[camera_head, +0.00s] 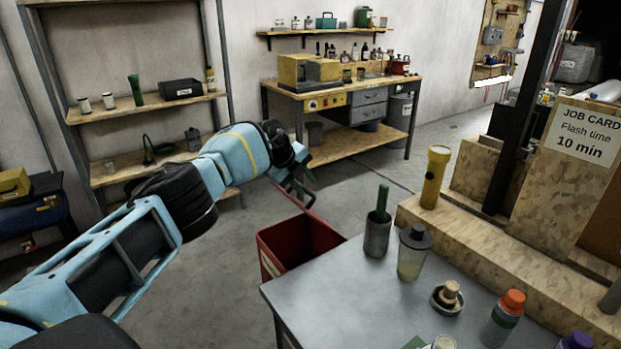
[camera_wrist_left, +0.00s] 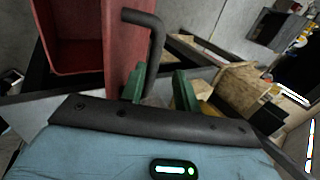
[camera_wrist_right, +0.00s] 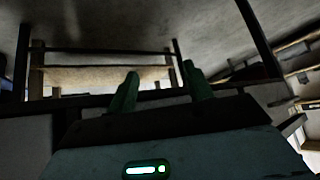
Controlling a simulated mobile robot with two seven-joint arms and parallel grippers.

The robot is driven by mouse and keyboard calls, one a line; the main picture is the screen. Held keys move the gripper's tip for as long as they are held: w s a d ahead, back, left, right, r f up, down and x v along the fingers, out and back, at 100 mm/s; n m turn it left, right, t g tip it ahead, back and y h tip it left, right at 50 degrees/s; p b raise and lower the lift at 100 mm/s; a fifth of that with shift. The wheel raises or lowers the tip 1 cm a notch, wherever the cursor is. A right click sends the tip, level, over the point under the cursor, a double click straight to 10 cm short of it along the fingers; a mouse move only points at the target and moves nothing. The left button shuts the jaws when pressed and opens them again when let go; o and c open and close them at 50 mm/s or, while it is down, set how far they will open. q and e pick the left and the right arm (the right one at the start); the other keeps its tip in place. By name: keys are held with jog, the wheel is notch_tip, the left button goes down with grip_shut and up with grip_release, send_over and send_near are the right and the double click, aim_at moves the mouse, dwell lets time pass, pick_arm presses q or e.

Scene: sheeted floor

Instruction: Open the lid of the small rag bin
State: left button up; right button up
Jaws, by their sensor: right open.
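The small rag bin (camera_head: 318,243) is a red box beside the grey table's left corner in the head view. Its top is uncovered and its dark inside shows. In the left wrist view the bin (camera_wrist_left: 75,25) is at upper left. A red panel, apparently its raised lid (camera_wrist_left: 118,50), stands beside the opening. A bent black handle (camera_wrist_left: 157,45) reaches down to my left gripper's green fingers (camera_wrist_left: 160,88). The handle is close to the left finger; I cannot tell whether the jaws clamp it. My left gripper (camera_head: 303,190) is above the bin. My right gripper (camera_wrist_right: 160,92) is open and empty.
The grey table (camera_head: 340,295) holds a metal cup (camera_head: 377,237), a shaker (camera_head: 412,255) and several bottles. A yellow torch (camera_head: 434,177) stands on a wooden ledge behind. A workbench (camera_head: 345,144) is at the back. Grey floor is clear between bench and bin.

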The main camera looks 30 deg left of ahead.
pick_arm(q)
jog(key=shift+s+a, duration=0.2)
jog(key=shift+s, duration=0.2)
pick_arm(e)
jog(key=shift+w+d+r, duration=0.1)
jog(key=shift+w+r, duration=0.1)
jog(key=shift+r, duration=0.05)
pick_arm(q)
jog(key=shift+f, duration=0.1)
pick_arm(e)
jog(key=shift+w, duration=0.1)
jog(key=shift+r, duration=0.1)
